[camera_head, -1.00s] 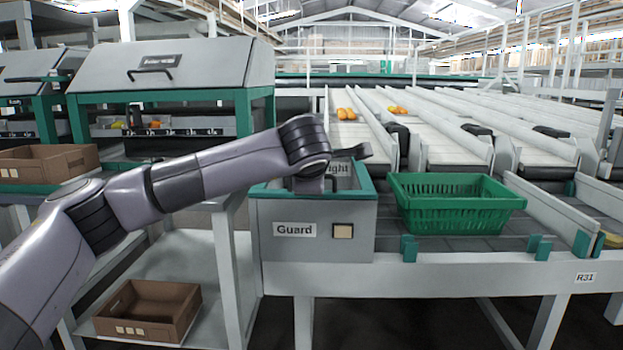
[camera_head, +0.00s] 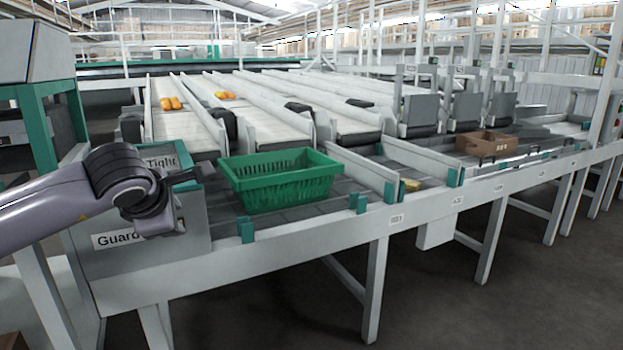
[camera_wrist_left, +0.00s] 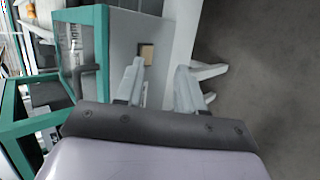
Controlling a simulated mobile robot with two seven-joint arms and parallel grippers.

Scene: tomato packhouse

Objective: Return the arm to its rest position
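My left arm comes in from the left in the head view and ends at the grey box marked "Guard" (camera_head: 135,255), in front of its near side. My left gripper (camera_wrist_left: 160,72) shows best in the left wrist view. Its two pale fingers stand apart with nothing between them. In that view the box's face with a small tan square plate (camera_wrist_left: 146,54) lies beyond the fingers. In the head view the wrist largely hides the fingers. My right arm and gripper are in neither view.
A green crate (camera_head: 280,180) stands on the grey bench just right of the box. Sloping white lanes behind it carry several orange tomatoes (camera_head: 171,103). A brown crate (camera_head: 486,143) sits further right on the bench. The floor (camera_head: 480,300) in front at right is clear.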

